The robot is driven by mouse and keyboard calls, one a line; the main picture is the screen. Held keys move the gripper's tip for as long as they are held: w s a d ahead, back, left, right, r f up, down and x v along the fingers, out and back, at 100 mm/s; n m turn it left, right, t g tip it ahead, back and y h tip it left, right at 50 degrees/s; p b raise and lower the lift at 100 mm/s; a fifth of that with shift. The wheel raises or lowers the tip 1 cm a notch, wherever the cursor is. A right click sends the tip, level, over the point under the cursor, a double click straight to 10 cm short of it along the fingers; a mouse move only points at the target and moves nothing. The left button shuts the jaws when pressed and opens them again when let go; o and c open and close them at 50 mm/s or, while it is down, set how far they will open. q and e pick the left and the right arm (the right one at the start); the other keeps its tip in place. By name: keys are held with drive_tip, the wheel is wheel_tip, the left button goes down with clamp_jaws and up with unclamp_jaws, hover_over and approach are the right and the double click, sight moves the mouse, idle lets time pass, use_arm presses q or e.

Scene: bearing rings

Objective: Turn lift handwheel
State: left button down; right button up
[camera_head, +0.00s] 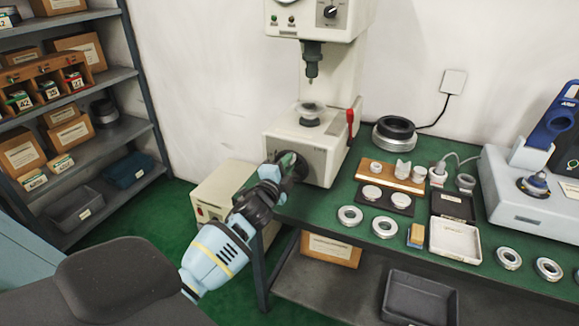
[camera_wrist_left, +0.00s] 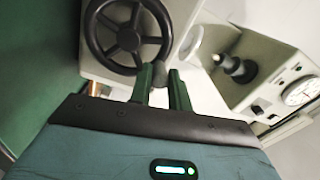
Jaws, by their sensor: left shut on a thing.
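The tester machine (camera_head: 309,140) stands at the left end of the green bench, with its lift handwheel (camera_head: 298,166) low on the front. In the left wrist view the handwheel (camera_wrist_left: 128,38) is a black spoked wheel with a small knob (camera_wrist_left: 158,72) at its rim. My left gripper (camera_head: 281,164) reaches the wheel from the front left in the head view and partly covers it. In the left wrist view the fingers of my left gripper (camera_wrist_left: 161,78) are shut on the knob, one on each side. My right gripper is in neither view.
A red lever (camera_head: 350,129) is on the machine's right side. Several rings, a wooden board (camera_head: 390,178) and a white tray (camera_head: 455,240) lie on the green bench (camera_head: 330,236). Shelves (camera_head: 85,140) stand at the left. A pale box (camera_head: 222,195) sits beside the bench.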

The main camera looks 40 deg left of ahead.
use_arm(q)
drive_tip(key=shift+s+a+r+n, duration=0.1)
drive_tip(key=shift+a+n, duration=0.35)
drive_tip(key=shift+n, duration=0.55)
drive_tip(key=c, duration=1.3)
unclamp_jaws()
drive_tip(key=shift+s, duration=0.1)
drive_tip(key=shift+v, duration=3.8)
